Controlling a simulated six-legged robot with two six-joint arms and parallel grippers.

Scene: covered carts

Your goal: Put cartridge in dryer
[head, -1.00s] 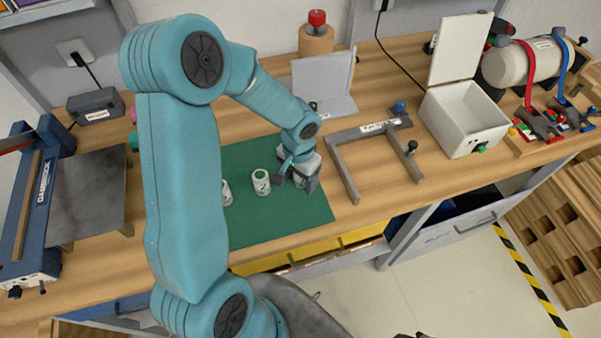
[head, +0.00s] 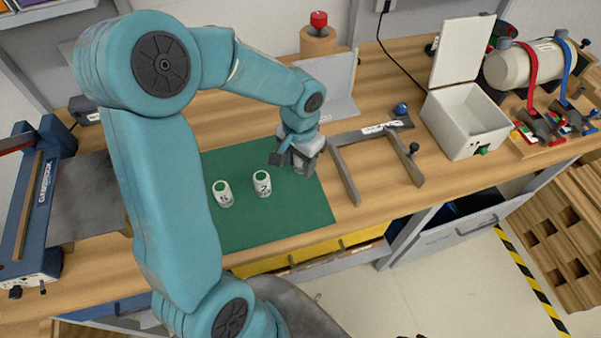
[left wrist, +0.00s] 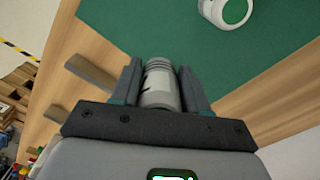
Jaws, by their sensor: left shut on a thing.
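My left gripper (head: 292,164) is over the far right part of the green mat (head: 240,230). In the left wrist view, its two fingers (left wrist: 160,90) are shut on a pale, ribbed cartridge (left wrist: 160,84) with a dark mark. In the head view this cartridge is mostly hidden by the gripper. Two white cartridges with green tops stand upright on the mat: one (head: 223,196) on the left and one (head: 262,186) nearer the gripper. A white box (head: 472,130) with a raised lid and a green button, apparently the dryer, stands open at the right. My right gripper is not in view.
A grey open frame (head: 347,172) lies between the mat and the white box. A grey angled stand (head: 335,95) and a red-topped post (head: 318,38) are behind. A blue machine (head: 38,190) is at left; a strapped tank (head: 520,65) is at far right.

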